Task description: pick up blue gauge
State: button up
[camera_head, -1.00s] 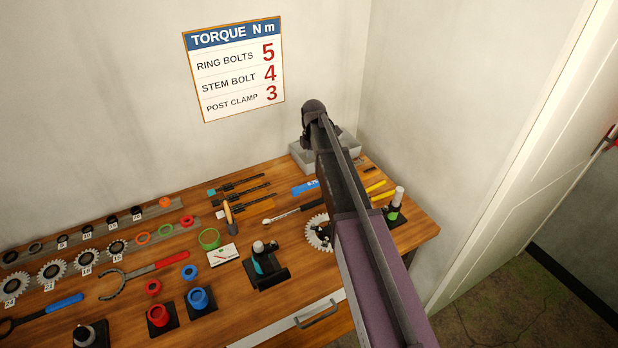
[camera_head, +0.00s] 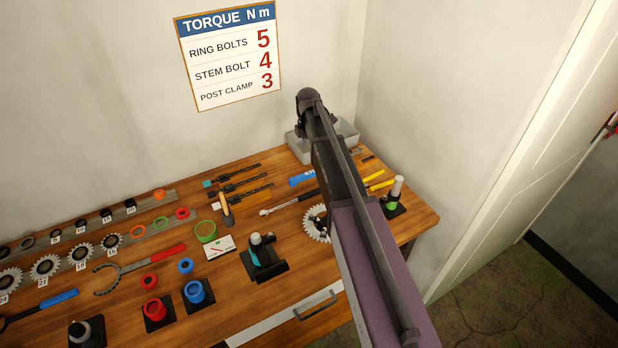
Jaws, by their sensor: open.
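The blue gauge (camera_head: 301,180) is a flat blue strip with pale markings. It lies on the wooden bench toward the back, just left of my arm. Its right end runs up to the arm's edge in the picture and may be partly covered. My dark arm reaches over the right part of the bench from the lower right.
A grey tray (camera_head: 350,132) stands at the back corner. A ratchet (camera_head: 285,207), a toothed ring (camera_head: 313,226) and a black stand (camera_head: 265,263) are near the gauge.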

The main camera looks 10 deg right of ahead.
aim_at(310, 173)
jog(key=shift+f+b, duration=3.4)
jog(key=shift+f, duration=0.3)
jog(key=shift+f, duration=0.1)
jog(key=shift+s+d+f+b, duration=0.1)
jog(key=shift+d+f+b, duration=0.05)
jog(key=shift+f+b, duration=1.15)
jog(key=shift+d+f+b, duration=0.15)
jog(key=shift+f+b, duration=1.05)
jog(key=shift+b, duration=0.1)
grip_shut()
